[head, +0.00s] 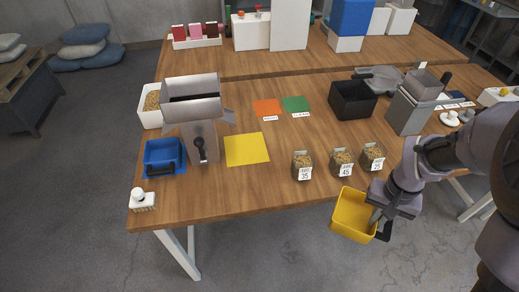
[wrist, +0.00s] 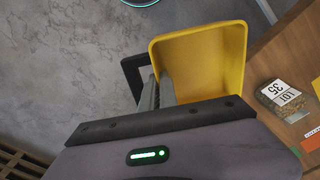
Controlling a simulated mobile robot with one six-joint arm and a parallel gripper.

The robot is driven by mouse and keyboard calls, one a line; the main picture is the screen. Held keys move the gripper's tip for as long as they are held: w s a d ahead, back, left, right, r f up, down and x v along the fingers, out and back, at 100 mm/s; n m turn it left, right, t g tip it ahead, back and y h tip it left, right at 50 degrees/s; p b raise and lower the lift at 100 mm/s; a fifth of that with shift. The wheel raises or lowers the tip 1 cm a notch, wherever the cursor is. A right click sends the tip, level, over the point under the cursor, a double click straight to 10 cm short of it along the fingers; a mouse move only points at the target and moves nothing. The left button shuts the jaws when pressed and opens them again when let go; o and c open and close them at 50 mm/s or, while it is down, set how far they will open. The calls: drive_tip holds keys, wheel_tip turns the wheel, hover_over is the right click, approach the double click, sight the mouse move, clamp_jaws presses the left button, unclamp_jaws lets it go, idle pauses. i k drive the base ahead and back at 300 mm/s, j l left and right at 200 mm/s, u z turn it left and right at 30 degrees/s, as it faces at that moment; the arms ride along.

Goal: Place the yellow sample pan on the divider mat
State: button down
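The yellow sample pan (head: 351,215) hangs in the air off the table's front edge, below the lot jars. It also shows in the wrist view (wrist: 205,55), tilted, with its open inside visible. My gripper (head: 378,214) is shut on the pan at its black handle side; the exact grip is partly hidden in the wrist view (wrist: 162,90). A bare yellow mat (head: 247,149) lies flat on the table to the right of the grey divider (head: 199,115). A blue pan (head: 162,155) stands on a blue mat at the divider's left.
Lot jars (head: 303,166) stand in a row near the front edge, between the pan and the yellow mat. Orange (head: 267,107) and green (head: 297,104) mats and a black bin (head: 352,99) lie behind. A white-based object (head: 142,200) stands at the front left corner.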

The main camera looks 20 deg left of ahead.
sight(251, 151)
drive_tip(key=j+u, duration=0.15)
drive_tip(key=u, duration=0.25)
drive_tip(key=i+j+u, duration=0.1)
drive_tip(key=u, duration=0.35)
drive_tip(key=j+u, duration=0.2)
drive_tip(key=u, duration=0.2)
drive_tip(key=i+u, duration=0.15)
drive_tip(key=u, duration=0.3)
drive_tip(key=i+z, duration=0.15)
drive_tip(key=z, duration=0.35)
drive_tip(key=i+j+z, duration=0.1)
drive_tip(key=z, duration=0.35)
